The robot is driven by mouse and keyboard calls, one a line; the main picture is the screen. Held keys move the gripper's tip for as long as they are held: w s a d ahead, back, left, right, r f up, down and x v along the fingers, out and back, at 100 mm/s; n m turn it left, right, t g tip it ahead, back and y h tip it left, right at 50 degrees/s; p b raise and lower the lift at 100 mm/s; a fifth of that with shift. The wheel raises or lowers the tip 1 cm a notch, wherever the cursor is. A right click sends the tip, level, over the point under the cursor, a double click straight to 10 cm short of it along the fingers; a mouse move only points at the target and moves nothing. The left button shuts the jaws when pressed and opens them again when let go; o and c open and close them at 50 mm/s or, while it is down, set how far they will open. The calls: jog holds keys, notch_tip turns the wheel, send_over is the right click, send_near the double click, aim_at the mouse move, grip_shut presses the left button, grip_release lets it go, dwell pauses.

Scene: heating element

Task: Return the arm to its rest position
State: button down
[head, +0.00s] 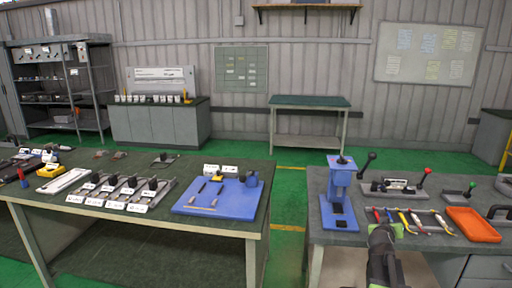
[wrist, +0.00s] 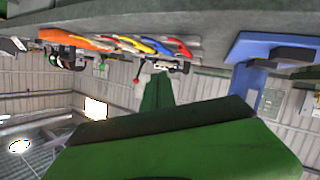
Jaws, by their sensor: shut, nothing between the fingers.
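My gripper (head: 381,236) shows at the lower right of the head view, in front of the right bench's near edge. It is dark with a green patch on its side, and it is shut and empty. In the wrist view a large green and black part of my gripper (wrist: 175,145) fills the lower middle. The wrist picture is upside down, with the bench top (wrist: 200,14) along its upper edge. My gripper looks apart from the tools, though the exact gap to the bench edge is hard to tell.
The right bench (head: 318,208) holds a blue press (head: 340,190), several coloured-handle pliers (head: 408,220), an orange tray (head: 472,224) and a red-knob lever device (head: 398,187). The left bench (head: 150,226) carries a blue board (head: 190,207). Green floor lies open between the benches.

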jog(key=s+a+f+g+y+b, duration=0.1)
jog(key=s+a+f+g+y, duration=0.15)
jog(key=a+f, duration=0.55)
jog(key=s+a+f+g+y+b, duration=0.1)
jog(key=s+a+f+g+y, duration=0.15)
jog(key=a+f, duration=0.6)
jog(key=s+a+f+n+g+y+b, duration=0.1)
jog(key=s+a+f+g, duration=0.1)
jog(key=s+a, duration=0.35)
jog(key=s+a+f+n+g+y, duration=0.1)
jog(key=s+a+g+y, duration=0.15)
jog(key=a, duration=0.65)
jog(key=s+a+f+n+g+y+b, duration=0.1)
jog(key=s+a+f+n, duration=0.1)
jog(key=s+a, duration=0.45)
notch_tip(320, 180, up, 13)
jog(key=a+p, duration=0.2)
jog(key=p, duration=1)
jog(key=shift+w, duration=0.35)
